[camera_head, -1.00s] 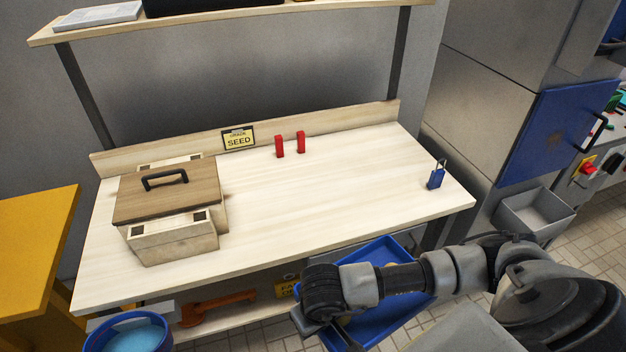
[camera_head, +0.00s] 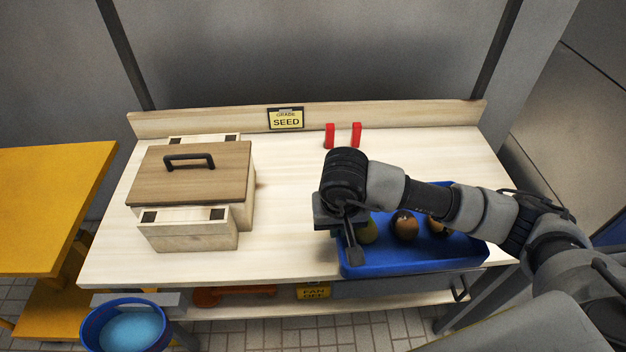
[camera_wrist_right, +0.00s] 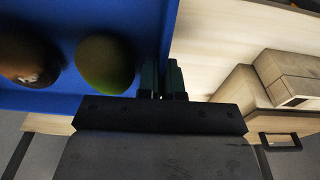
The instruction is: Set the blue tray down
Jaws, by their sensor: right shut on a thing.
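The blue tray (camera_head: 420,262) is over the right front part of the wooden table, with its near wall close to the table's front edge. It holds a greenish potato (camera_head: 368,232), a brown potato (camera_head: 404,226) and another partly hidden by my arm (camera_head: 436,227). My right gripper (camera_head: 350,250) is shut on the tray's left wall; the wrist view shows the fingers (camera_wrist_right: 163,80) on the rim beside the greenish potato (camera_wrist_right: 104,64). I cannot tell whether the tray's underside touches the tabletop. My left gripper is out of view.
The table (camera_head: 290,210) is bare left of the tray. A lidded wooden box (camera_head: 190,176) stands at its left. Two red pieces (camera_head: 343,135) stand at the back near a SEED sign (camera_head: 286,118). A blue bucket (camera_head: 126,325) is below the front left.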

